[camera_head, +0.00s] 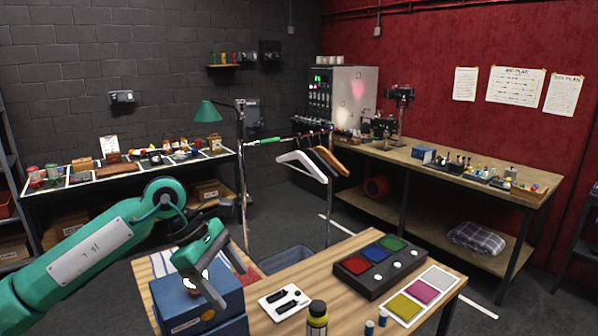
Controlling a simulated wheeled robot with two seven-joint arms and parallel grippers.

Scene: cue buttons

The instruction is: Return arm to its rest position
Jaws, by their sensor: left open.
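My left arm (85,255) comes in from the left, green with a grey plate on it. My left gripper (230,286) is open and empty, its fingers pointing down over the blue box (200,308) at the left of the wooden table (290,265). I cannot tell whether the fingers touch the box. A dark button box (378,265) with red, blue and green panels and several white buttons sits at the table's right, well clear of the gripper. My right gripper is not in view.
A card with yellow, magenta and pale squares (405,306) lies in front of the button box. A clothes rack (243,185) with hangers stands behind the table.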

